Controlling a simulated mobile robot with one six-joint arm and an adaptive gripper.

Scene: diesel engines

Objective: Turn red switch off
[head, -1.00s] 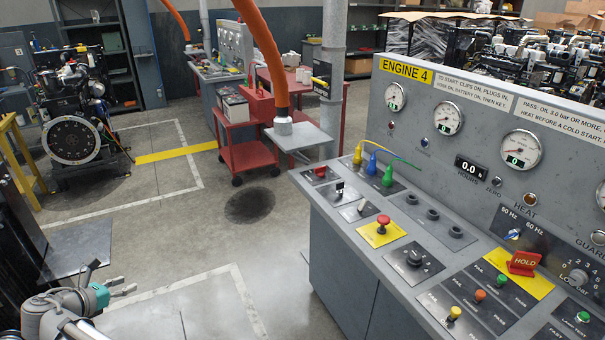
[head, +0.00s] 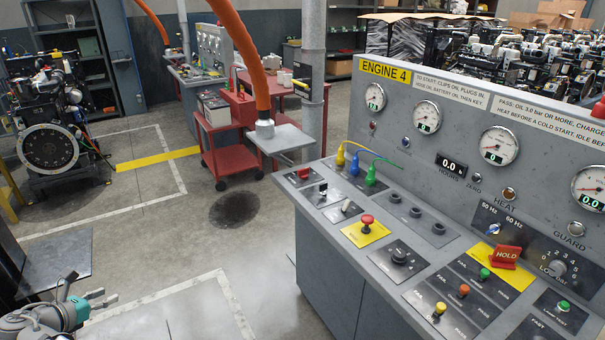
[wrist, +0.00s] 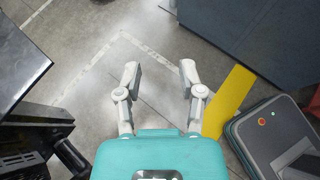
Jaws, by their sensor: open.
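A small red switch (head: 304,173) sits on a dark plate at the far left corner of the grey Engine 4 console (head: 325,262). Its on or off position is too small to tell. A red mushroom button (head: 366,220) stands on a yellow plate nearer on the same console. My gripper (head: 106,300) is at the lower left in the head view, over the floor, well left of the console and apart from it. In the wrist view my gripper (wrist: 160,76) has its two fingers spread with only floor between them. The red switch is not seen in the wrist view.
Yellow, blue and green plugs (head: 370,175) with cables stand behind the switches. A red HOLD tag (head: 505,257) lies on the right. A red cart (head: 226,157) and a grey post (head: 312,80) stand beyond the console. Open floor (head: 250,250) lies between gripper and console.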

